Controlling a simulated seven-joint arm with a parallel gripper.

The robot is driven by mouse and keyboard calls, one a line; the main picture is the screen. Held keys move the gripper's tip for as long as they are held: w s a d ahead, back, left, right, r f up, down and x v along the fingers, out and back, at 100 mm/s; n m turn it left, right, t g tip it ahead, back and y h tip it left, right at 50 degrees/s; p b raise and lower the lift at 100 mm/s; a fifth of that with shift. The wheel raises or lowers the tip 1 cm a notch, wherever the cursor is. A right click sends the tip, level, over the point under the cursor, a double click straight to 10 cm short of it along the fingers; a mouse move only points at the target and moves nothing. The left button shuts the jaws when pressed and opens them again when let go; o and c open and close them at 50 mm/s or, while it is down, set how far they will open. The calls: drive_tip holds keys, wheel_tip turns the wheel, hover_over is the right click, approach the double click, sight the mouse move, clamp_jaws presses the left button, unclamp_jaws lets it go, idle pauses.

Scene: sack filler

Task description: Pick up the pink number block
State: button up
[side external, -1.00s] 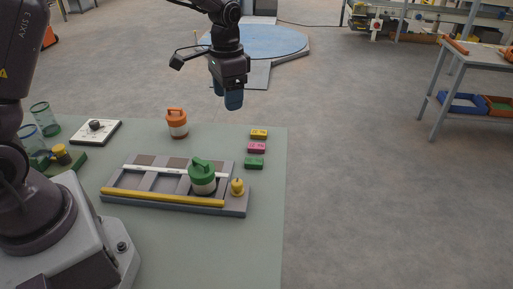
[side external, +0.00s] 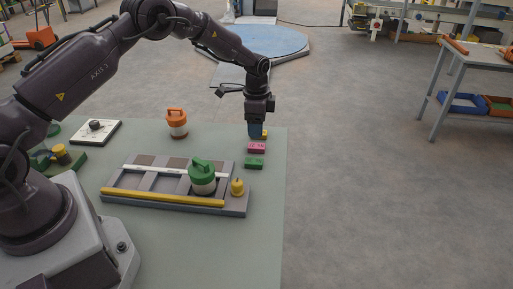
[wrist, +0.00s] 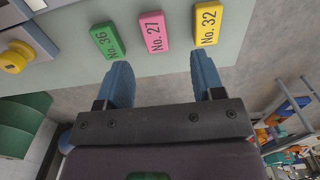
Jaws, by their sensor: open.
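The pink number block (side external: 257,149) lies flat near the table's right edge, between a green and a yellow block. In the wrist view the pink block (wrist: 153,32) reads "No. 27" and lies ahead of the gap between my fingers. My gripper (side external: 255,132) is open and empty, with blue fingers, just beyond the pink block in the side view. In the wrist view, my gripper (wrist: 163,75) has its fingers apart, with no block between them. I cannot tell its exact height above the table.
The yellow block (wrist: 208,24) reads "No. 32" and the green block (wrist: 108,41) "No. 36". My fingers partly hide the yellow block (side external: 266,133) in the side view.

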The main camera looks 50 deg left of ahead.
sight(255, 145)
drive_tip(key=f, duration=0.6)
drive_tip(key=shift+s+f, duration=0.25)
drive_tip(key=shift+s, duration=0.15)
drive_tip(key=c, duration=1)
